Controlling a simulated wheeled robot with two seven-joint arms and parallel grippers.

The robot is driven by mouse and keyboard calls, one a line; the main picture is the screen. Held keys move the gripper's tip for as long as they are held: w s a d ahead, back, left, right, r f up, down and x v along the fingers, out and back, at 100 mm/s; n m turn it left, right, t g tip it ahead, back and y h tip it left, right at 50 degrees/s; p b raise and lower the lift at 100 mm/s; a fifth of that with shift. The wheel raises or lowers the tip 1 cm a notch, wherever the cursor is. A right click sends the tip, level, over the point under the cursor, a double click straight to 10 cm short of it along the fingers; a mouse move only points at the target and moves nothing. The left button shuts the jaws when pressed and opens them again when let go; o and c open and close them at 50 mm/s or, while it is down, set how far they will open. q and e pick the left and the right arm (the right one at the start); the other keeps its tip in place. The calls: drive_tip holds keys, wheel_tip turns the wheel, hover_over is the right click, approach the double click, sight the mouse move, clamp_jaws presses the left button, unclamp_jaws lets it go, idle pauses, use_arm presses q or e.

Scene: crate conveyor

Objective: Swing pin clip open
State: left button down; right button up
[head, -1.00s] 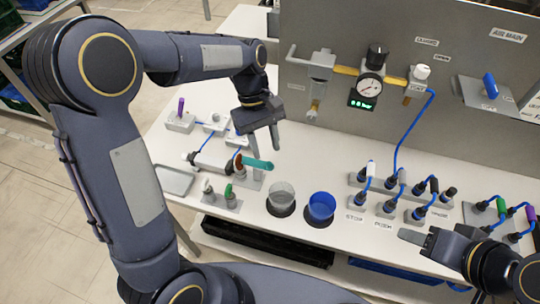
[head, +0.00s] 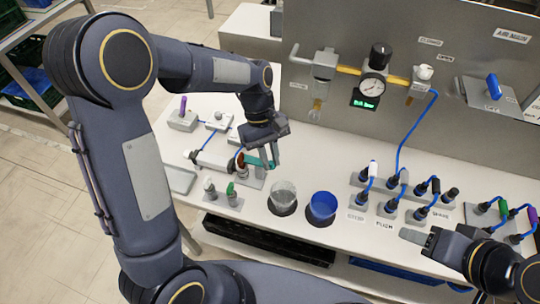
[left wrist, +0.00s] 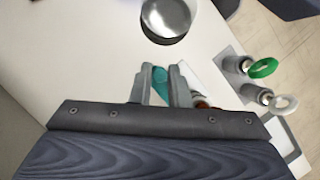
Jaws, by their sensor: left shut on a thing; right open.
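A teal clip (head: 254,161) lies beside a brown-topped pin (head: 240,160) at the end of a small grey cylinder (head: 214,153) on the white bench. My left gripper (head: 271,166) points down and is shut on the teal clip's right-hand part. In the left wrist view the teal clip (left wrist: 161,82) shows between the fingers (left wrist: 163,88); part of it is hidden by them. My right gripper (head: 413,235) is open and empty above the bench's front edge at the right.
Valve blocks with blue hoses (head: 393,194) are at the right. A grey panel with a gauge (head: 372,87) rises behind.

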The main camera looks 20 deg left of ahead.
use_arm(q)
drive_tip(key=shift+m, duration=0.4)
drive_tip(key=shift+s+r+m+g+y+p, duration=0.1)
drive_tip(key=shift+s+m+g+y+p, duration=0.2)
drive_tip(key=shift+m+y+p, duration=0.45)
drive_tip(key=shift+s+a+m+y+p, duration=0.25)
drive_tip(key=shift+m+y, duration=0.25)
drive_tip(key=shift+m, duration=1.2)
drive_tip(key=shift+s+a+m+y+p, duration=0.1)
drive_tip(key=shift+s+m+y, duration=0.4)
drive_tip(key=shift+m, duration=1.15)
drive_tip(key=shift+s+a+m+y+p, duration=0.15)
drive_tip(key=shift+m+y, duration=0.4)
drive_tip(key=shift+m, duration=1.15)
drive_tip(key=shift+a, duration=0.1)
drive_tip(key=c, duration=1.4)
unclamp_jaws()
